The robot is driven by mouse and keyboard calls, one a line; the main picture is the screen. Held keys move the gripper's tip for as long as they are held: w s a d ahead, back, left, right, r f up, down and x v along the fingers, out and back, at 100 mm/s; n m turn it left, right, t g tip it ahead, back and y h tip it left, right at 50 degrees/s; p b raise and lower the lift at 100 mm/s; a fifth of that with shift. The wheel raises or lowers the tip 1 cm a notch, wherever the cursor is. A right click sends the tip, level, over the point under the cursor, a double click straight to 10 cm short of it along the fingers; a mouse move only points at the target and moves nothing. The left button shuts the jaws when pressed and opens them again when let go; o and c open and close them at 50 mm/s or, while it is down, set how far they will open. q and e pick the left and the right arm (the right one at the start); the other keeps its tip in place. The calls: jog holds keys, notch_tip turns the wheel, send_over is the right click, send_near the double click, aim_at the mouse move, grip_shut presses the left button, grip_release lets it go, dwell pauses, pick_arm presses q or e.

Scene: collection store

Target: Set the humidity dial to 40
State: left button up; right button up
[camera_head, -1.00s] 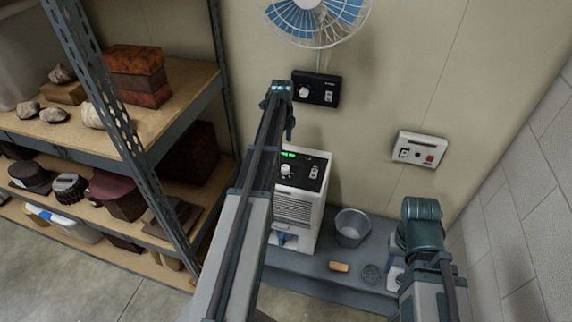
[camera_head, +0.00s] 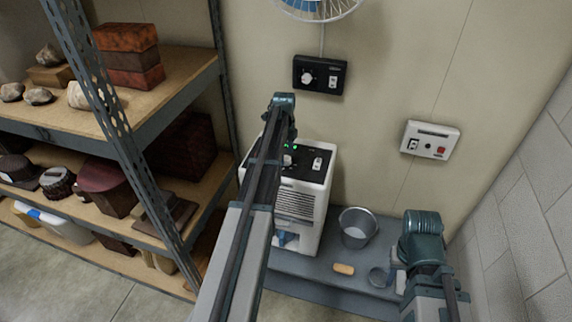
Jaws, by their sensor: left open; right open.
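The white dehumidifier-like unit (camera_head: 299,212) stands on a low grey platform. Its black top panel (camera_head: 318,178) carries a white dial (camera_head: 288,160), green lit marks and a white switch (camera_head: 318,163). My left arm covers part of the panel and dial, and the dial's setting cannot be read. My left gripper (camera_head: 284,128) is open and empty, above the back of the panel in the picture; its fingers are mostly hidden. My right gripper (camera_head: 423,228) is open, at the lower right, away from the unit; its fingers are barely visible.
A black wall box (camera_head: 320,75) with a white knob and switch hangs below a fan (camera_head: 318,8). A white wall box (camera_head: 430,140) has a red button. A metal bucket (camera_head: 357,228) and a tan block (camera_head: 344,269) rest on the platform (camera_head: 320,288). Loaded shelves (camera_head: 160,110) stand left.

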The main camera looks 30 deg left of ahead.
pick_arm(q)
jog(key=shift+f+b, duration=0.45)
jog(key=shift+f, duration=0.45)
grip_shut()
